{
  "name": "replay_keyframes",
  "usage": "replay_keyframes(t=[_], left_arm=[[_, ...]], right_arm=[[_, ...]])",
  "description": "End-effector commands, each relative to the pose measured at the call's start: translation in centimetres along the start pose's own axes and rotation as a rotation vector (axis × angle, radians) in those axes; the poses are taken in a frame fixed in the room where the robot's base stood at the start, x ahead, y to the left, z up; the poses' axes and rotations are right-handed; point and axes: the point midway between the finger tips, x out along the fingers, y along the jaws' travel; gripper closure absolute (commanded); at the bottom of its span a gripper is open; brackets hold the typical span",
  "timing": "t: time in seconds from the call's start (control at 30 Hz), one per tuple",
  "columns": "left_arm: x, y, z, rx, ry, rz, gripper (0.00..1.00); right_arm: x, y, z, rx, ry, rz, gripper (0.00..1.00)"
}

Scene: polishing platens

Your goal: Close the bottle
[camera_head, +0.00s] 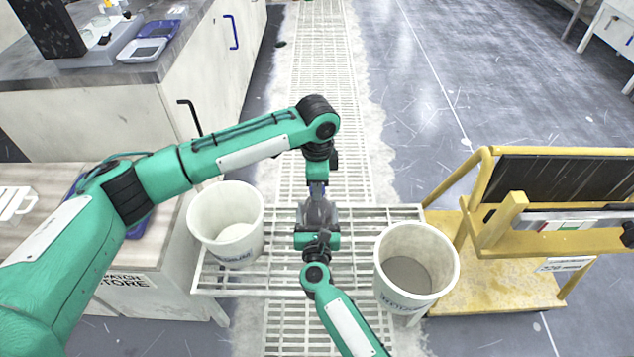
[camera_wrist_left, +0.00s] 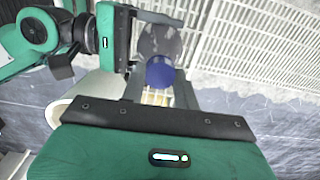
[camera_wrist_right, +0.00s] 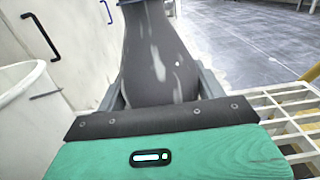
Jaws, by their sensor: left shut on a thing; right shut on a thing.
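A grey bottle (camera_head: 317,212) stands over the white grating in the middle of the head view. My right gripper (camera_head: 317,238) is shut on its body from the near side. In the right wrist view the bottle (camera_wrist_right: 150,55) fills the space between the fingers (camera_wrist_right: 160,92). A blue cap (camera_wrist_left: 160,72) shows in the left wrist view, at the near end of the bottle (camera_wrist_left: 160,42). My left gripper (camera_head: 317,187) is above the bottle and is shut on the cap, its fingers (camera_wrist_left: 160,92) on either side. I cannot tell whether the cap is seated.
A white bucket (camera_head: 226,192) stands left of the bottle and another (camera_head: 416,252) stands right, both on the raised grating (camera_head: 215,278). A yellow cart (camera_head: 505,290) is at the right. A bench (camera_head: 80,105) with trays is at upper left. The aisle beyond is clear.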

Motion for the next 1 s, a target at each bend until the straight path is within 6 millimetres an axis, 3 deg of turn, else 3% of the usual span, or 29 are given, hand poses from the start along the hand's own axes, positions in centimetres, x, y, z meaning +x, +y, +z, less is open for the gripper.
replay_keyframes(t=[0.13, 0.17, 0.3, 0.67, 0.77, 1.0], left_arm=[[0.0, -0.1, 0.0, 0.006, 0.0, -0.001, 0.96], [0.0, -0.1, 0.0, 0.005, 0.0, -0.001, 0.67], [0.0, 0.0, 0.0, 0.004, 0.0, -0.001, 0.44], [-0.6, 0.0, 0.0, 0.003, 0.001, -0.001, 0.44], [-2.0, -0.1, 0.0, 0.003, 0.001, -0.001, 0.44], [-7.1, -0.1, 0.0, 0.004, 0.001, -0.003, 0.44]], right_arm=[[0.0, 0.0, 0.0, 0.0, 0.0, 0.0, 0.94], [0.0, 0.0, 0.0, 0.0, 0.0, 0.0, 0.94], [0.0, 0.0, 0.0, 0.0, 0.0, 0.0, 0.94], [0.0, 0.0, 0.0, 0.0, 0.0, 0.0, 0.94], [0.0, 0.0, 0.0, 0.0, 0.0, 0.0, 0.94], [0.0, 0.0, 0.0, 0.0, 0.0, 0.0, 0.94]])
